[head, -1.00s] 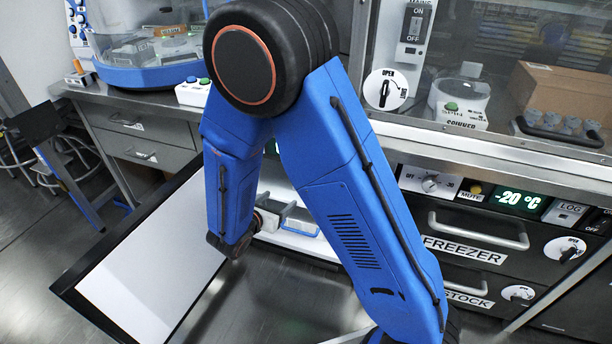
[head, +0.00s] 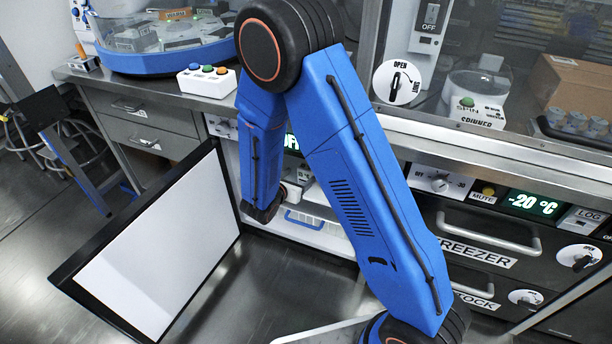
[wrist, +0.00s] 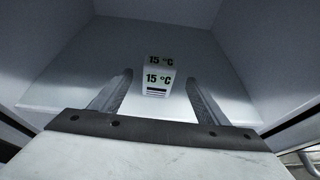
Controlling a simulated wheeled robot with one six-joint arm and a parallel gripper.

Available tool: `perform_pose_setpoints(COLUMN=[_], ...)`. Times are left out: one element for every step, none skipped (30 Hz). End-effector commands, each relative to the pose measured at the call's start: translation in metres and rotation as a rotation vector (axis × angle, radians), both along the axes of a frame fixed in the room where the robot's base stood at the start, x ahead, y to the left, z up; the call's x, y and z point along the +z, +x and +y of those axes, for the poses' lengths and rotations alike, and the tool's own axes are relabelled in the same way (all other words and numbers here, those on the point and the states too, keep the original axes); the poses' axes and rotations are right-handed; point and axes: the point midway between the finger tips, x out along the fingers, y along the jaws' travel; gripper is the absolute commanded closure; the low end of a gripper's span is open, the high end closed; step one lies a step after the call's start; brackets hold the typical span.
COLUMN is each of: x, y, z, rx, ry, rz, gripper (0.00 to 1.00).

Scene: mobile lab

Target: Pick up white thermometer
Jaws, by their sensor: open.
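The white thermometer (wrist: 157,78) is a small upright block marked "15 °C" in dark print. In the wrist view it stands inside a white-walled compartment, between the fingers of my gripper (wrist: 159,77) as seen from the wrist. The fingers are open, one on each side, with a gap showing between each finger and the thermometer. I cannot tell how deep between the fingers it sits.
A compartment door (head: 165,245) with a white inner panel stands open at left. A blue-edged rack (head: 305,222) is in the open compartment. Freezer drawers (head: 490,240) are to the right. A steel counter (head: 165,101) runs above.

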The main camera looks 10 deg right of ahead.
Motion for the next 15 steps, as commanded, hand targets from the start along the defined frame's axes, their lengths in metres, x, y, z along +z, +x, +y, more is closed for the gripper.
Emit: perform_pose_setpoints(x=[-0.003, -0.004, -0.005, -0.006, -0.007, -0.007, -0.008, -0.008, -0.008, -0.009, -0.009, -0.010, -0.011, -0.012, -0.014], y=[0.005, 0.008, 0.010, 0.012, 0.013, 0.014, 0.015, 0.016, 0.016, 0.017, 0.018, 0.020, 0.021, 0.024, 0.027], z=[-0.004, -0.006, -0.008, -0.010, -0.011, -0.012, -0.012, -0.012, -0.013, -0.013, -0.014, -0.016, -0.017, -0.020, -0.023], rx=[-0.001, -0.001, -0.001, -0.001, -0.001, 0.000, 0.000, 0.001, 0.001, 0.001, 0.000, 0.000, -0.001, -0.002, -0.002], ry=[0.000, 0.000, 0.000, 0.000, 0.000, 0.000, -0.001, -0.001, -0.001, -0.001, -0.001, 0.000, 0.000, -0.001, -0.001], rz=[0.000, 0.000, 0.000, 0.000, 0.000, 0.000, 0.001, 0.000, 0.000, 0.000, 0.000, 0.000, 0.000, 0.000, 0.000], gripper=[0.31, 0.31, 0.31, 0.31, 0.31, 0.31, 0.31, 0.31, 0.31, 0.31, 0.31, 0.31, 0.31, 0.31, 0.31])
